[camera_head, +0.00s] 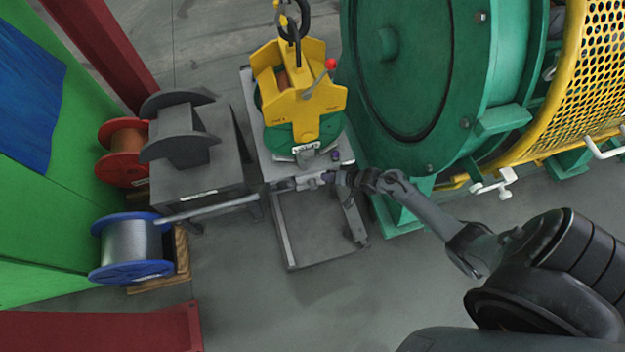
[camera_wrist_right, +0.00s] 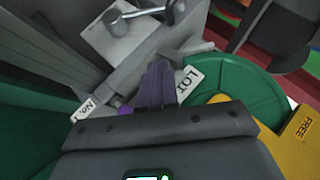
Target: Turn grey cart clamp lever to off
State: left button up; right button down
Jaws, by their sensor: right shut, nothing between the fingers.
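The grey cart (camera_head: 283,238) stands left of the green machine, under a yellow lifting piece. In the right wrist view, a metal lever with rounded ends (camera_wrist_right: 140,14) sits over a pale plate (camera_wrist_right: 118,40) at the top. I take it for the clamp lever. My right gripper (camera_head: 326,180) is at the cart's front crossbar; its narrow purple-grey fingers (camera_wrist_right: 157,82) are shut with nothing between them. They point toward the lever, with a visible gap in the wrist picture. The lever's setting cannot be told. My left gripper is not in view.
The yellow lifting piece (camera_head: 300,95) sits on a green disc (camera_head: 285,138), hung from a dark hook (camera_head: 291,25). The green machine (camera_head: 445,85) stands close on the right. A grey reel stand (camera_head: 195,165) and blue-flanged spool (camera_head: 130,250) are left. Floor below the cart is clear.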

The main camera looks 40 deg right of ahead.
jog(key=b, duration=0.7)
send_over(307, 186)
jog(key=d, duration=0.1)
jog(key=f, duration=0.6)
jog(key=shift+s+d+f, duration=0.2)
jog(key=shift+f, duration=0.1)
jog(key=shift+w+a+f+b, duration=0.2)
jog(key=shift+a+f+b, duration=0.4)
jog(key=shift+a+f, duration=0.15)
jog(key=shift+a+f+b, duration=0.4)
jog(key=shift+a+f, duration=0.05)
jog(key=shift+a, duration=0.1)
